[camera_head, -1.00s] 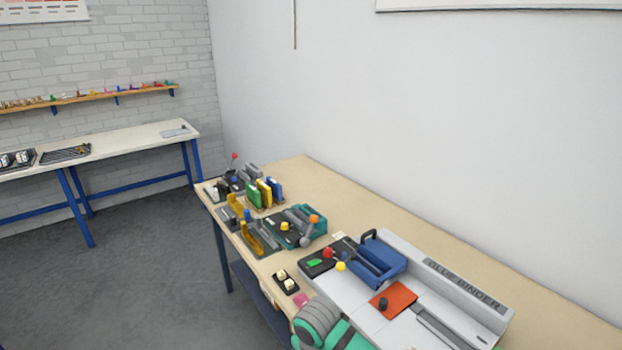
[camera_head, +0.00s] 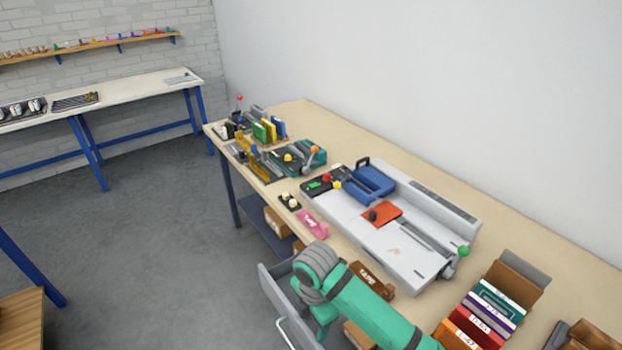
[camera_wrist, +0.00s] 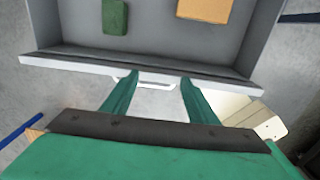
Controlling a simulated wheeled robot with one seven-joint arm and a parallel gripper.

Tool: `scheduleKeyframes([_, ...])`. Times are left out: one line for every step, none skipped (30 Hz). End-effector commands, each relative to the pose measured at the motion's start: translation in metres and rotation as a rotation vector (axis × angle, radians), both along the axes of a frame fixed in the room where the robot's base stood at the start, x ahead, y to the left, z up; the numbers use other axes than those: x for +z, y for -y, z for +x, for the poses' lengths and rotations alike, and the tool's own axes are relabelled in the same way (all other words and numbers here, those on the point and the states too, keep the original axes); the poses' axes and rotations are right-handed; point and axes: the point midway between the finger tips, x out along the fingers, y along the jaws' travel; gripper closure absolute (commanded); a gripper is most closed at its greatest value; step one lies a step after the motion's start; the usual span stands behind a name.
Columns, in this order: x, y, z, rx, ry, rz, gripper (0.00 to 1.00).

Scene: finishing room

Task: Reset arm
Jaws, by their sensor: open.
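My gripper (camera_wrist: 155,85) is open in the wrist view, its two green fingers apart with nothing between them but the view of the drawer's white handle beyond. An open grey drawer (camera_wrist: 150,57) is just in front of the fingertips; I cannot tell if they touch it. It holds a green block (camera_wrist: 115,17) and an orange-tan block (camera_wrist: 205,10). In the head view my green arm reaches down at the bench's front edge, over the drawer (camera_head: 273,296). The fingers are mostly hidden there.
The wooden workbench (camera_head: 300,112) carries a large grey binder machine (camera_head: 400,245), a tape box (camera_head: 372,278), a pink item (camera_head: 313,222) and a row of books (camera_head: 480,320). Another bench (camera_head: 130,98) stands far left. The floor (camera_head: 130,230) to the left is clear.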

Motion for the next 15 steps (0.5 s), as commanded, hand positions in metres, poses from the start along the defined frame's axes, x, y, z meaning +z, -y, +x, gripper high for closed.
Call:
scheduleKeyframes([-0.001,-0.01,0.001,-0.003,0.009,0.022,0.47])
scheduleKeyframes([-0.001,-0.015,0.002,-0.006,0.015,0.034,0.47])
scheduleKeyframes([-0.001,-0.022,0.004,-0.011,0.024,0.052,0.47])
scheduleKeyframes([0.0,-0.027,0.005,-0.014,0.031,0.067,0.47])
scheduleKeyframes([0.0,-0.032,0.006,-0.02,0.038,0.081,0.47])
scheduleKeyframes([0.001,-0.04,0.007,-0.026,0.048,0.1,0.47])
scheduleKeyframes([0.001,-0.045,0.009,-0.031,0.055,0.115,0.47])
scheduleKeyframes([0.002,-0.052,0.01,-0.037,0.064,0.134,0.47])
scheduleKeyframes([0.003,-0.06,0.012,-0.045,0.074,0.156,0.47])
scheduleKeyframes([0.004,-0.068,0.013,-0.05,0.081,0.177,0.47])
scheduleKeyframes([0.005,-0.075,0.014,-0.058,0.089,0.196,0.47])
scheduleKeyframes([0.006,-0.084,0.016,-0.068,0.1,0.224,0.47])
scheduleKeyframes([0.007,-0.092,0.017,-0.077,0.111,0.247,0.47])
scheduleKeyframes([0.009,-0.1,0.019,-0.087,0.119,0.271,0.47])
scheduleKeyframes([0.011,-0.112,0.02,-0.101,0.132,0.307,0.47])
